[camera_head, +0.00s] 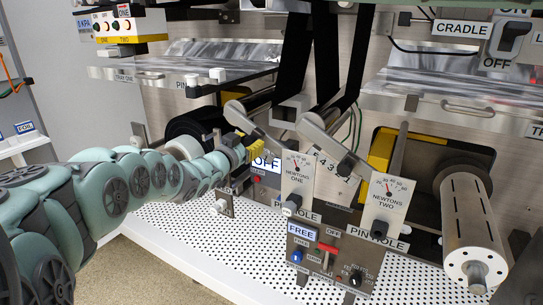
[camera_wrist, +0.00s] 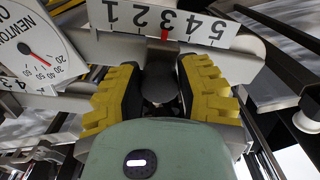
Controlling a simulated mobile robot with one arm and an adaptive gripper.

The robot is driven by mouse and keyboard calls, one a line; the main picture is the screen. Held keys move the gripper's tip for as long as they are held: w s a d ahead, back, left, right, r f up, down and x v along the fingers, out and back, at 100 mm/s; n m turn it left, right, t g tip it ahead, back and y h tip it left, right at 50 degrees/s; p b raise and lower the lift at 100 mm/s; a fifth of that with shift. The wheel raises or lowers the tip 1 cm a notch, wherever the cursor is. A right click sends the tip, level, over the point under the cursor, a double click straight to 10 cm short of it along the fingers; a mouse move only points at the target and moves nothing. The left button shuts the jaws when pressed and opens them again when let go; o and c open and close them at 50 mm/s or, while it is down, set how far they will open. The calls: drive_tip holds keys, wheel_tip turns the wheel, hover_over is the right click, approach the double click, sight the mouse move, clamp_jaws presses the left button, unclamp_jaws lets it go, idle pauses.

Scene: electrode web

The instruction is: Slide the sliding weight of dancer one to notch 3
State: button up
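A red pointer (camera_wrist: 165,34) stands at the 3. Just below it, a dark rounded knob (camera_wrist: 161,84), seemingly the sliding weight's, lies between the yellow fingers of my gripper (camera_wrist: 162,76). The fingers are apart, one on each side; whether they press on it I cannot tell. In the head view my gripper (camera_head: 250,150) is beside the dial marked NEWTONS ONE (camera_head: 297,174). The weight is hidden there.
Dancer two's dial (camera_head: 388,197) stands to the right, with a numbered scale (camera_head: 329,167) between the dials. A metal lever (camera_head: 325,133) and black web strips (camera_head: 292,60) are close by. Below are a control panel (camera_head: 325,262) and a perforated white deck (camera_head: 180,232).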

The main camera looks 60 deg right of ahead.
sight(247, 144)
drive_tip(key=o, duration=0.5)
drive_tip(key=shift+a, duration=0.1)
drive_tip(key=shift+a+r, duration=0.15)
drive_tip(key=shift+a, duration=1.05)
drive_tip(key=shift+s+a, duration=0.15)
drive_tip(key=shift+a, duration=1.65)
drive_tip(key=shift+s+a, duration=0.15)
drive_tip(key=shift+a, duration=0.5)
